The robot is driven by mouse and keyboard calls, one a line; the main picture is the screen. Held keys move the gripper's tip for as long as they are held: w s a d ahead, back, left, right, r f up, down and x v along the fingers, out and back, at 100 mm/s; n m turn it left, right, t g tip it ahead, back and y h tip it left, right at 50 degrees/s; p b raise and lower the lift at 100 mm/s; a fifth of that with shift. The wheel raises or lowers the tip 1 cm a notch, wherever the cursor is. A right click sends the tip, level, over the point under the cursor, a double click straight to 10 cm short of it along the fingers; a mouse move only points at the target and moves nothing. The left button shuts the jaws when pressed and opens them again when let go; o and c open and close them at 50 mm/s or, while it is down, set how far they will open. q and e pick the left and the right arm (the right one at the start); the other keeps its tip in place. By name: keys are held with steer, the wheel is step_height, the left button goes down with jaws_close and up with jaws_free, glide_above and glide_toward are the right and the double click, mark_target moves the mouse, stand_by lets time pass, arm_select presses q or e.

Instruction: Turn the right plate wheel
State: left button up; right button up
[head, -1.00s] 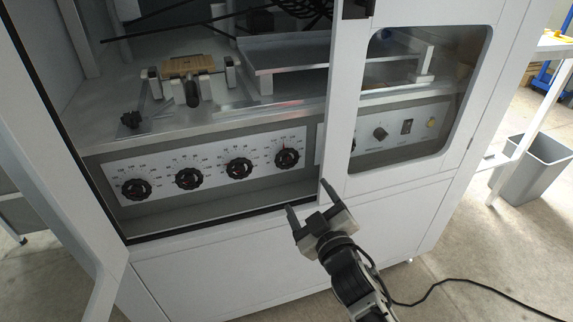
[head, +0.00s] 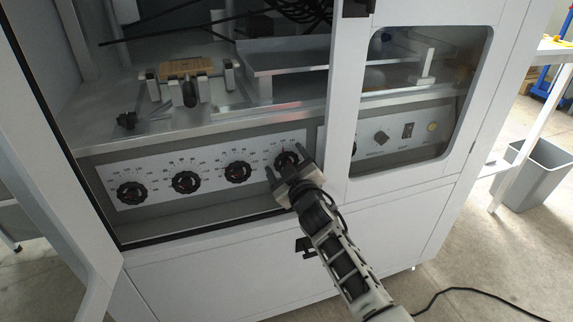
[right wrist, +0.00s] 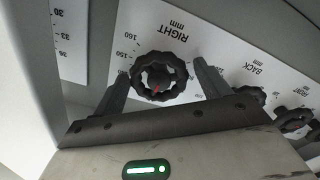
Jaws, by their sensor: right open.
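The right plate wheel (head: 287,158) is a black lobed knob at the right end of the white dial panel. In the right wrist view the wheel (right wrist: 160,77) shows under the label RIGHT mm, with a red mark near its hub. My right gripper (head: 285,164) is open, with one finger on each side of the wheel. In the right wrist view the gripper (right wrist: 161,75) has the wheel between its fingers, and I see gaps beside the wheel. I cannot tell how deep the fingertips reach. My left gripper is not in view.
Three similar wheels, such as the nearest one (head: 238,172), line the panel to the left. The door frame (head: 335,110) stands close to the right of my right gripper. An open door (head: 50,200) is at the left. A grey bin (head: 540,175) stands on the floor.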

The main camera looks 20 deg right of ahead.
steer(key=c, duration=1)
